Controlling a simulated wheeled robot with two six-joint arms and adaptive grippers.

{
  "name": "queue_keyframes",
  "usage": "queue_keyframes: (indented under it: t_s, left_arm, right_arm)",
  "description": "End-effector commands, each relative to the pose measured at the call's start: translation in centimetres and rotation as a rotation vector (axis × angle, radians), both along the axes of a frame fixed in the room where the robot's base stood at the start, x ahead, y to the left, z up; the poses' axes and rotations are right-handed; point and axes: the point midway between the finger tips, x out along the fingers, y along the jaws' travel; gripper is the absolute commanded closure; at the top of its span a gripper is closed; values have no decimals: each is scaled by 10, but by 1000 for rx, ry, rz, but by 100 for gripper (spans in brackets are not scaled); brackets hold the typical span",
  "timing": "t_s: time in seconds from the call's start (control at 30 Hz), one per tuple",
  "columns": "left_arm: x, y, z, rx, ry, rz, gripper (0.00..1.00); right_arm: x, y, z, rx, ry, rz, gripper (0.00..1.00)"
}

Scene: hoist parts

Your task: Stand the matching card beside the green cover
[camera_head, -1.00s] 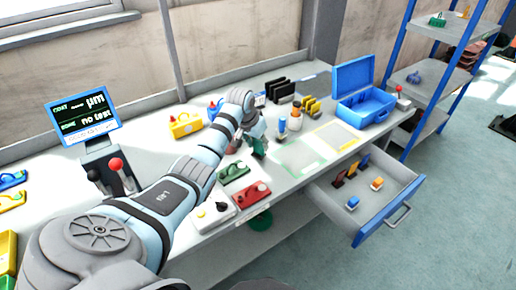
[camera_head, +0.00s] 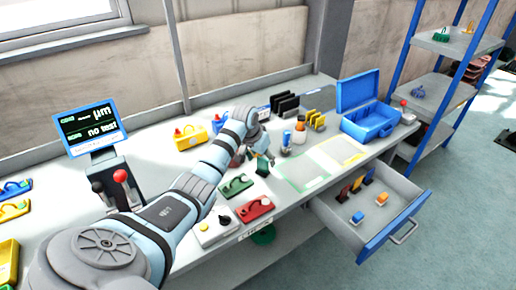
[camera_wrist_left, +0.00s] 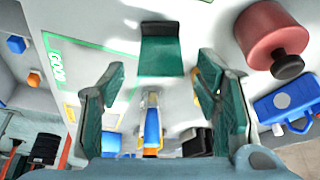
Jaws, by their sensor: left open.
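The green cover (camera_head: 237,185) lies flat on the bench, left of a red cover (camera_head: 255,209). My left gripper (camera_head: 260,157) is open above the bench, behind and to the right of the green cover. In the left wrist view, a dark green card-like panel (camera_wrist_left: 161,48) lies beyond and between the open fingertips (camera_wrist_left: 162,68). In the head view the green under my gripper blends with the fingers, so I cannot separate the panel there. My right gripper is not in view.
A green-outlined zone (camera_head: 300,173) and a yellow-outlined zone (camera_head: 340,151) are free, right of my gripper. Black cards (camera_head: 285,103) and yellow cards (camera_head: 315,118) stand behind. An open drawer (camera_head: 372,237) juts from the front. A red cylinder (camera_wrist_left: 272,32) is close by.

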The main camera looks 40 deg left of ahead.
Motion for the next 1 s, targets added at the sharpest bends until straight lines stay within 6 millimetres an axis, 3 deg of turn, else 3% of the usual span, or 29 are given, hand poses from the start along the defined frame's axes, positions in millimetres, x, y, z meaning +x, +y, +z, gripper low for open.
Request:
queue_keyframes:
  t_s: [0.2,0.4,1.0]
  left_arm:
    - [-22,-1,59,4,-4,-2,43]
    - [-36,-3,91,2,-2,0,43]
    - [-38,-4,95,0,0,-1,43]
  right_arm:
    - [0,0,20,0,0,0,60]
    - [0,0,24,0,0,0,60]
    - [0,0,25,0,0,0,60]
